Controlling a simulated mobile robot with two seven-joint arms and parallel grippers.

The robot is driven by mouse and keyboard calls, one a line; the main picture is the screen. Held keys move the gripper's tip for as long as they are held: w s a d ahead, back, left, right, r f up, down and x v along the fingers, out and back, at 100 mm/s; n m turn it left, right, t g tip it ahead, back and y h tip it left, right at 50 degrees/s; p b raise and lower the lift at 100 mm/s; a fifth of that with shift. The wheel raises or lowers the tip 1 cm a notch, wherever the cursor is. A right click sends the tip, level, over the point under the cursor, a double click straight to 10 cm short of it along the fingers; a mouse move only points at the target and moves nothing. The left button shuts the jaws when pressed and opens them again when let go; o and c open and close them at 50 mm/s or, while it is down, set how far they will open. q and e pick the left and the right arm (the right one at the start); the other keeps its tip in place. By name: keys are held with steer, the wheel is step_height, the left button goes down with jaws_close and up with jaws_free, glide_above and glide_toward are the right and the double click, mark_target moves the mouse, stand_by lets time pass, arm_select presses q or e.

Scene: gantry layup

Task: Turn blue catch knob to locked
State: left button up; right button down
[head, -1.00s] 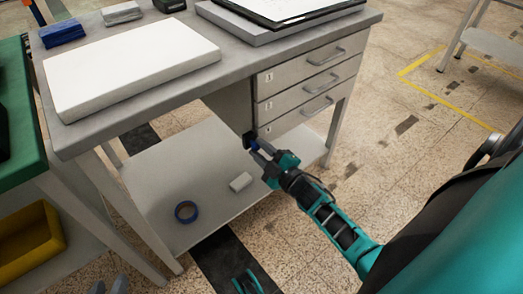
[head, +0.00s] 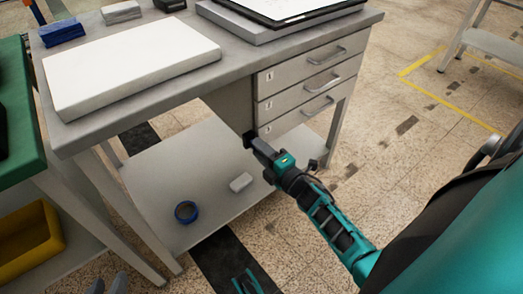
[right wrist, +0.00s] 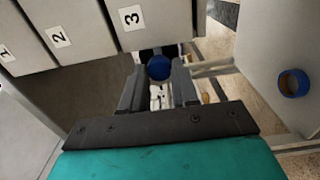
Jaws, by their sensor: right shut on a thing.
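The blue catch knob (right wrist: 158,68) shows in the right wrist view, on a dark mount just beside drawer 3. My right gripper (right wrist: 158,82) is shut on it, one finger on each side. In the head view my right gripper (head: 255,144) reaches the lower corner of the drawer unit and hides the knob. I cannot read any lock marking.
The drawer unit (head: 300,90) hangs under a grey workbench (head: 225,75) carrying a white slab (head: 130,70). A lower shelf (head: 150,190) holds a blue tape roll (head: 186,212) and a white block (head: 241,182). A green-topped table (head: 20,150) with a yellow bin (head: 28,245) stands at left.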

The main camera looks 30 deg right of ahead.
stand_by(0.4)
arm_select(q)
steer(key=shift+s+f, duration=0.1)
steer(key=shift+s, duration=0.05)
arm_select(e)
steer(key=c, duration=0.9)
jaws_free()
steer(key=shift+o, duration=0.2)
steer(key=shift+s, duration=0.1)
arm_select(q)
steer(key=r+p, duration=0.1)
steer(key=p, duration=0.1)
steer(key=shift+a+r+p, duration=0.2)
steer(key=shift+a+p, duration=0.1)
steer(key=shift+a, duration=0.1)
arm_select(e)
steer(key=s+d, duration=0.1)
steer(key=s, duration=1.1)
steer(key=shift+s, duration=0.35)
